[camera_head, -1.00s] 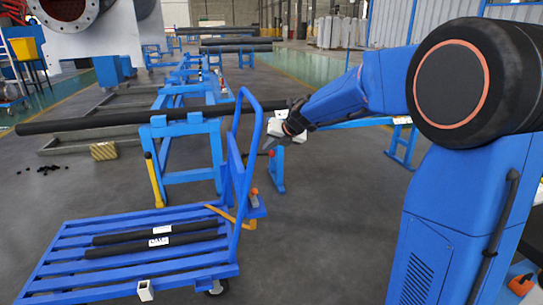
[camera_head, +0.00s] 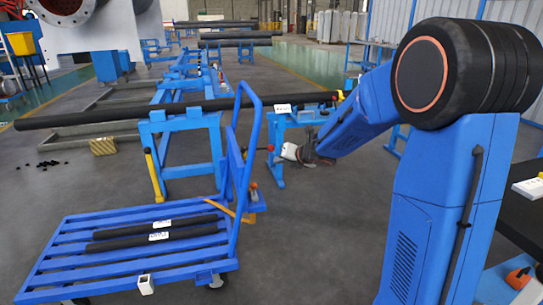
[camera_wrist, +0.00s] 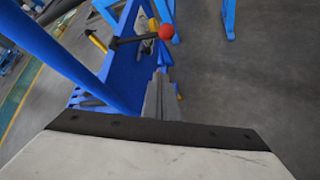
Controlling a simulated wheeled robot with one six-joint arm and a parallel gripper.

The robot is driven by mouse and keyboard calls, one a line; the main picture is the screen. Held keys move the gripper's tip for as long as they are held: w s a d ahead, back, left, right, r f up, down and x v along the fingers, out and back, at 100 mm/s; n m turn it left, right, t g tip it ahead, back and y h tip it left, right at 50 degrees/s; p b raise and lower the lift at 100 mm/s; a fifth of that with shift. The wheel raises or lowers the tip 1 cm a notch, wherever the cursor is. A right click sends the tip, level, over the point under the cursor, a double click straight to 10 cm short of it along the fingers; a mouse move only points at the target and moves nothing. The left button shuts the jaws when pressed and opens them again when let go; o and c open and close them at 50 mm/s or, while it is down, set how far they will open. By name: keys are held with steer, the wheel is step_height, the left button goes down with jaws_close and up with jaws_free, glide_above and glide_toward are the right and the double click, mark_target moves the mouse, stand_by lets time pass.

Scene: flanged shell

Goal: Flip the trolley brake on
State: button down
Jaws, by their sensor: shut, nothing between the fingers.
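The blue slatted trolley (camera_head: 60,262) stands at the lower left, with a tall blue push handle (camera_head: 247,170) at its right end. A dark lever with a red ball knob (camera_wrist: 165,32) shows in the wrist view; in the head view the knob (camera_head: 270,148) is small, just right of the handle. My gripper (camera_head: 279,158) is right of the handle, close to the knob in the picture. In the wrist view my gripper's grey fingers (camera_wrist: 160,97) are together and empty, below the knob in the picture and apart from it. Which way the lever is set is unclear.
Two dark bars (camera_head: 160,237) lie on the trolley. Behind it, a long dark pipe (camera_head: 90,118) rests on blue stands (camera_head: 185,125). A dark table (camera_head: 528,222) is at the right edge. The grey floor right of the trolley is clear.

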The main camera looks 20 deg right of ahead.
steer(key=shift+d+f, duration=0.1)
stand_by(0.3)
steer(key=w+a+f, duration=0.1)
steer(key=w+f, duration=0.1)
steer(key=w, duration=0.7)
stand_by(0.6)
steer(key=shift+w+a, duration=0.1)
steer(key=shift+r, duration=0.1)
